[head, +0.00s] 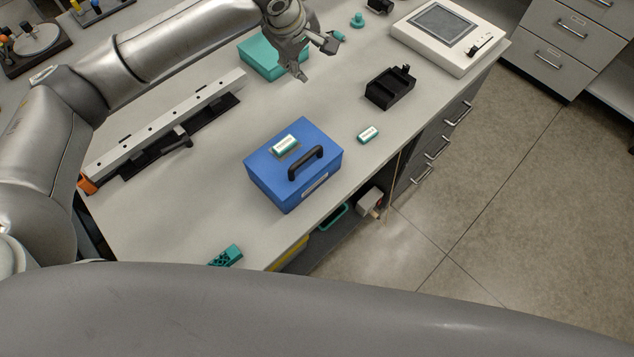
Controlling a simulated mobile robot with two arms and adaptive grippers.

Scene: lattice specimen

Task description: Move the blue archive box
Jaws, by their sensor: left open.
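The blue archive box (270,179) sits on the light bench top, near its right-hand edge. It has a black handle (306,163) on its lid and a pale label on its front side. A small white and green block (285,146) lies on the lid beside the handle. My left gripper (317,60) is open and empty, above the bench beyond the box and apart from it. My right gripper is not in view.
A teal box (262,58) is behind my left gripper. A black holder (390,88), a small white-green block (368,134) and a white device with a screen (420,45) stand right. A long rail (165,125) lies left. A teal lattice piece (227,256) is at the near edge.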

